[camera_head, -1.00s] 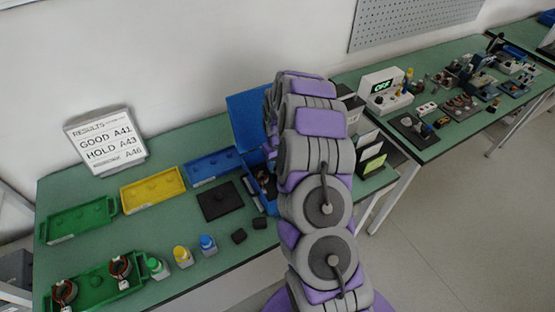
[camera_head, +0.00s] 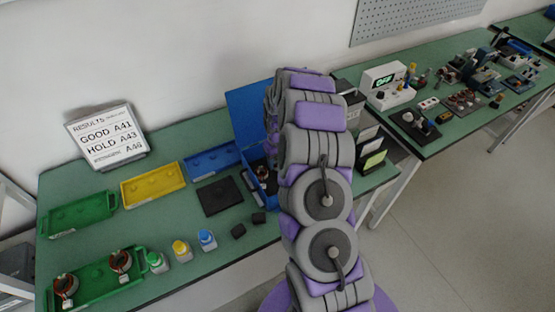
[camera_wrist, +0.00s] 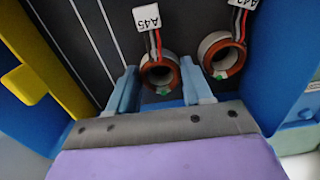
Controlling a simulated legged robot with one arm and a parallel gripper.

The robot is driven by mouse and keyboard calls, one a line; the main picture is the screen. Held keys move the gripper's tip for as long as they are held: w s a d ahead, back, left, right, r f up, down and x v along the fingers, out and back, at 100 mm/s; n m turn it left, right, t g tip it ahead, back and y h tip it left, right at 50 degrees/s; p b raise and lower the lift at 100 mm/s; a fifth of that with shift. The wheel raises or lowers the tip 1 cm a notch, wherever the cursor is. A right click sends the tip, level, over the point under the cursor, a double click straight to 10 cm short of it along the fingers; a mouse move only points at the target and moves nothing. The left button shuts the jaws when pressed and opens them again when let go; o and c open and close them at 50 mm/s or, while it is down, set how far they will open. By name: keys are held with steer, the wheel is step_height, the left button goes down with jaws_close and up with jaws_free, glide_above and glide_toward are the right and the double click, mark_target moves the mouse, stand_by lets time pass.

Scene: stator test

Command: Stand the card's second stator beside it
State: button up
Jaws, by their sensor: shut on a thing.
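The card (camera_head: 105,140) stands upright at the back left of the bench, reading GOOD A41, HOLD A43 and a smaller third line with A46. In the wrist view my gripper (camera_wrist: 160,88) is shut on a copper-ringed stator (camera_wrist: 174,74) with red, white and black leads. Its tag (camera_wrist: 147,18) looks like A45, though the last digit is hard to be sure of. A second stator (camera_wrist: 207,52) lies just right of the fingers, its tag partly cut off. My gripper is hidden by my arm in the head view, at the open blue box (camera_head: 250,122).
A green tray (camera_head: 80,216), a yellow tray (camera_head: 153,186) and a blue tray (camera_head: 211,163) line the bench. A front green tray (camera_head: 95,287) holds two stators. A dark mat (camera_head: 220,197) and several small bottles (camera_head: 181,250) stand nearby. Bare bench shows before the card.

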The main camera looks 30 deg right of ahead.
steer(key=shift+d, duration=0.15)
steer(key=o, duration=1.2)
steer(key=shift+a, duration=0.25)
steer(key=shift+r, duration=0.1)
steer(key=shift+d+r, duration=0.1)
steer(key=shift+r, duration=0.15)
step_height(320, 180, up, 17)
steer(key=shift+f+p, duration=0.2)
steer(key=shift+p, duration=1)
